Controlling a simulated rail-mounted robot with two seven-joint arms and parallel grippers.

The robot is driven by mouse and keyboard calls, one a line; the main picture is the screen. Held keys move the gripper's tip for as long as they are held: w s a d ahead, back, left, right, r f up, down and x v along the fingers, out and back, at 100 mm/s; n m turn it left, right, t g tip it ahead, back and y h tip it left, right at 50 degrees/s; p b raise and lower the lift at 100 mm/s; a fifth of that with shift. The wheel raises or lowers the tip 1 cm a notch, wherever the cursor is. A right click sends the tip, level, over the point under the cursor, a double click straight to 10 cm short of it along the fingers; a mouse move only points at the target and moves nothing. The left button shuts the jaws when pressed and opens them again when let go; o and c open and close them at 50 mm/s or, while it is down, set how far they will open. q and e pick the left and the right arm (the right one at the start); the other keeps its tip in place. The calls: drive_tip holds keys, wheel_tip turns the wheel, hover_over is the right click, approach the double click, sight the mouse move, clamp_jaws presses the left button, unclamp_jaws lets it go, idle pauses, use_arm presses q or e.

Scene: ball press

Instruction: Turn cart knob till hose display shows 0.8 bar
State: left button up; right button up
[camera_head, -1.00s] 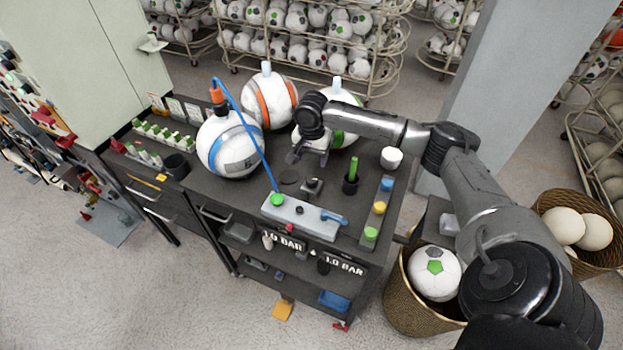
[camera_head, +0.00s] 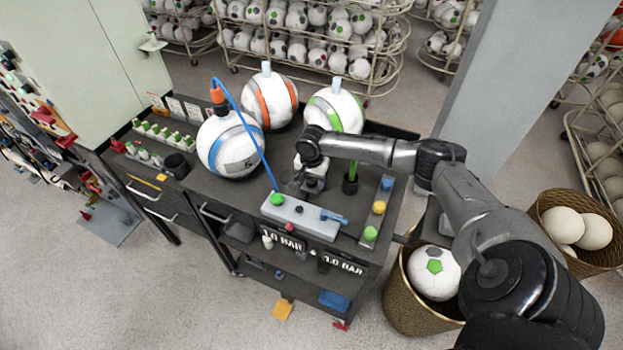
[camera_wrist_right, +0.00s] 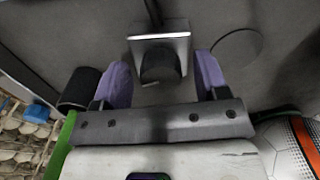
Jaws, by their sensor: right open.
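The cart knob (camera_wrist_right: 158,65) is a dark round knob on a square metal base, on the dark cart top (camera_head: 203,193). My right gripper (camera_wrist_right: 161,64) is open, its two purple fingers on either side of the knob in the wrist view, with gaps showing. In the head view the right gripper (camera_head: 306,184) is low over the knob and partly hides it. The blue hose (camera_head: 257,140) runs from the blue-striped ball (camera_head: 229,147) to the silver panel (camera_head: 301,216). White-on-black displays on the cart front (camera_head: 283,240) seem to read 1.0 BAR. My left gripper is not in view.
Orange-striped (camera_head: 273,101) and green-striped (camera_head: 334,110) balls stand behind. A dark cup (camera_head: 350,186) with a green stick and a strip of coloured buttons (camera_head: 377,208) are to the right. A ball basket (camera_head: 407,310) stands beside the cart.

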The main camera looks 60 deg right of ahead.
drive_tip(key=c, duration=0.9)
drive_tip(key=shift+r+n+p, duration=0.15)
drive_tip(key=shift+n+p, duration=0.15)
drive_tip(key=shift+p, duration=0.25)
drive_tip(key=n+p, duration=0.3)
drive_tip(key=p, duration=0.1)
drive_tip(key=shift+s+r+n+p, duration=0.1)
drive_tip(key=shift+n+p, duration=0.25)
drive_tip(key=shift+n, duration=0.05)
drive_tip(key=n+p, duration=0.2)
drive_tip(key=n, duration=0.2)
drive_tip(key=n+p, duration=0.1)
drive_tip(key=n, duration=0.1)
drive_tip(key=shift+f+n, duration=0.2)
drive_tip(key=shift+n, duration=0.1)
drive_tip(key=shift+d+n+p, duration=0.1)
drive_tip(key=shift+n+p, duration=0.2)
drive_tip(key=shift+p, duration=0.05)
